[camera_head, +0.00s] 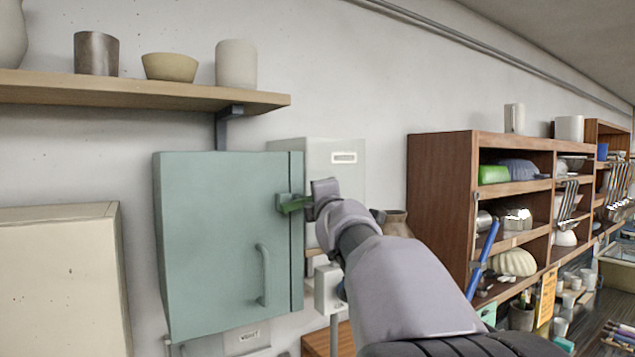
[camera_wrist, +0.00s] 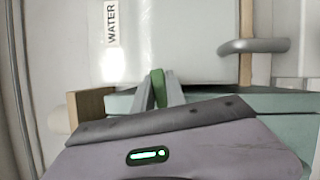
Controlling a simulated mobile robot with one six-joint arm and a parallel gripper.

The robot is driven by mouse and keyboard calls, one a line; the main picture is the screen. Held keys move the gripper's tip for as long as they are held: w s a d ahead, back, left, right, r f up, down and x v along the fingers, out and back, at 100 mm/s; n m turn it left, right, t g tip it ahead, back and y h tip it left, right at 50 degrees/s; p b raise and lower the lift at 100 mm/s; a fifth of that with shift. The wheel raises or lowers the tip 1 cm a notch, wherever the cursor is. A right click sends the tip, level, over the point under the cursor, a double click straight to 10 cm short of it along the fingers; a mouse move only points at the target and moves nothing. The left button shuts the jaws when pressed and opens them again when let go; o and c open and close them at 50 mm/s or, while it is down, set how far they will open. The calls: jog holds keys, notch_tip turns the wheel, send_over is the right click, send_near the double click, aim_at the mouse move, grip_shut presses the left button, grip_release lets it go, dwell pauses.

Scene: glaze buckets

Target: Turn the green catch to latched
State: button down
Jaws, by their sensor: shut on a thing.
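The green catch (camera_head: 290,203) is mounted at the right edge of the teal cabinet (camera_head: 215,235), at about mid-height. In the head view it looks roughly horizontal, with its right end at my gripper (camera_head: 306,203). In the wrist view the green catch (camera_wrist: 158,89) lies between the two grey fingers of my gripper (camera_wrist: 159,84), which is shut on it. The fingers and the gripper body hide part of the catch, and I cannot tell its exact turn. The teal door looks closed, with a curved handle (camera_head: 263,275) low on its right side.
A grey-white box (camera_head: 340,157) stands behind the cabinet; the wrist view shows a WATER label (camera_wrist: 112,22). A wooden shelf (camera_head: 150,92) with pots hangs above. A cream cabinet (camera_head: 60,270) is at left, and a brown shelf unit (camera_head: 440,190) at right.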

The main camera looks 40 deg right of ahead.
jog(key=shift+f+m+g+p, duration=0.25)
jog(key=shift+m+g+p, duration=0.15)
jog(key=shift+m+p, duration=0.75)
jog(key=shift+f, duration=0.1)
jog(key=c, duration=1.4)
grip_release()
jog(key=shift+o, duration=0.2)
